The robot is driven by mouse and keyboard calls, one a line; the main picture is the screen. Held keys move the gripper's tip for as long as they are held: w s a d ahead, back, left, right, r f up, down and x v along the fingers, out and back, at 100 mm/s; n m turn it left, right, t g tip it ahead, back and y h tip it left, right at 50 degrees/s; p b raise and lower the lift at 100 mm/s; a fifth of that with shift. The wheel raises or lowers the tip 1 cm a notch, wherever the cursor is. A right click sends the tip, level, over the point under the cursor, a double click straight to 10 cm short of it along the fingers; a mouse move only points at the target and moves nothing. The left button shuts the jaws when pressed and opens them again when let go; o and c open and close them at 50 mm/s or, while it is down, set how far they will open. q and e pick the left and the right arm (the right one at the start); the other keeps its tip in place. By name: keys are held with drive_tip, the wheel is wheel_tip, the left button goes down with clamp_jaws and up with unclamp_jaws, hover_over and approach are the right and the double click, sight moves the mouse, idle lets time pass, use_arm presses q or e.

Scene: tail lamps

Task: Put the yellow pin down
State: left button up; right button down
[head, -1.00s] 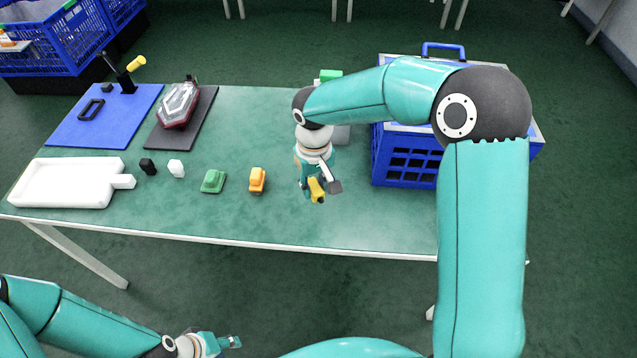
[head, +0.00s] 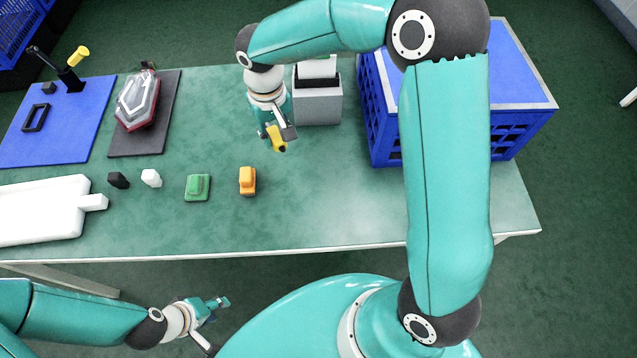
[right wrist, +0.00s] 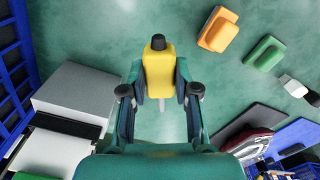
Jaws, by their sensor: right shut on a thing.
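The yellow pin (head: 277,138) is between the fingers of my right gripper (head: 274,130), over the middle of the green table (head: 330,215). In the right wrist view the yellow pin (right wrist: 159,68), with a dark end, sits between both fingertips of my right gripper (right wrist: 160,88), which is shut on it. The table surface shows beyond it; whether the pin touches the table I cannot tell. My left gripper (head: 217,308) is in front of the table, low and off its edge, and its fingers are too small to read.
An orange block (head: 247,181) and a green block (head: 197,187) lie left of the pin. A grey box (head: 317,105) and a blue crate (head: 385,150) stand to its right. A tail lamp (head: 137,100) lies on a dark mat (head: 152,145). Bare table lies in front of the pin.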

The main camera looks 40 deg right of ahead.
drive_tip(key=s+d+r+m+b, duration=0.2)
drive_tip(key=s+r+m+b, duration=0.2)
drive_tip(key=m, duration=0.3)
wheel_tip(320, 180, up, 4)
drive_tip(key=m+b, duration=0.3)
drive_tip(key=m, duration=0.4)
hover_over(318, 192)
wheel_tip(318, 192, down, 19)
drive_tip(key=b, duration=0.3)
drive_tip(key=shift+s+f, duration=0.1)
drive_tip(key=shift+f, duration=0.1)
drive_tip(key=c, duration=1.3)
unclamp_jaws()
drive_tip(key=shift+f, duration=0.15)
drive_tip(key=o, duration=0.4)
drive_tip(key=shift+o, duration=0.2)
